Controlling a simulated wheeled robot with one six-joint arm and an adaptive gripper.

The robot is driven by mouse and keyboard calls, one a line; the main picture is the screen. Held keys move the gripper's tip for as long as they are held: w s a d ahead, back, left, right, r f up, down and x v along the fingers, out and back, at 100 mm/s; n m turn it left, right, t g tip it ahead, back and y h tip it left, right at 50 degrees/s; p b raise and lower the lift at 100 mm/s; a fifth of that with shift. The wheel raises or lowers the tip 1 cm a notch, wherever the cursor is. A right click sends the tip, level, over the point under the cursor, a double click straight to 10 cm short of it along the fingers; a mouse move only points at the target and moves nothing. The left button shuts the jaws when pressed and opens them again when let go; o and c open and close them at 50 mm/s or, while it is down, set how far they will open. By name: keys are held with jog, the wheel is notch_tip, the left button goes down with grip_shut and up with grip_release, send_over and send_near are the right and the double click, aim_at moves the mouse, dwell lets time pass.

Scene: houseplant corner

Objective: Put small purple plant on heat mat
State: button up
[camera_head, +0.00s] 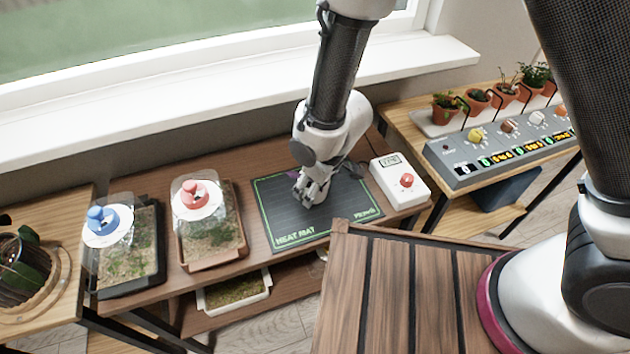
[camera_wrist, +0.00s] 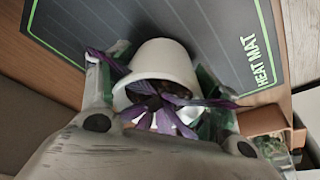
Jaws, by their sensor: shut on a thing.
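The small purple plant sits in a white pot (camera_wrist: 165,62), with purple leaves (camera_wrist: 170,115) spreading toward the wrist camera. My gripper (camera_wrist: 160,90) is shut on the pot, one finger on each side of it. The heat mat (camera_head: 265,195) is dark grey with a green border and lies on the wooden table; it also shows in the wrist view (camera_wrist: 215,25). In the head view my gripper (camera_head: 309,192) is over the middle of the mat, and only a bit of purple shows beside it. I cannot tell whether the pot touches the mat.
A white control box (camera_head: 400,181) with a red knob stands right of the mat. A tray with a clear, red-knobbed cover (camera_head: 208,222) stands left of it, and a blue-knobbed one (camera_head: 125,245) farther left. A white tray (camera_head: 235,292) is on the lower shelf.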

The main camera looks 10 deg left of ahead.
jog(key=shift+f, duration=0.25)
jog(key=shift+f, duration=0.2)
jog(key=o, duration=1.2)
jog(key=shift+r, duration=0.1)
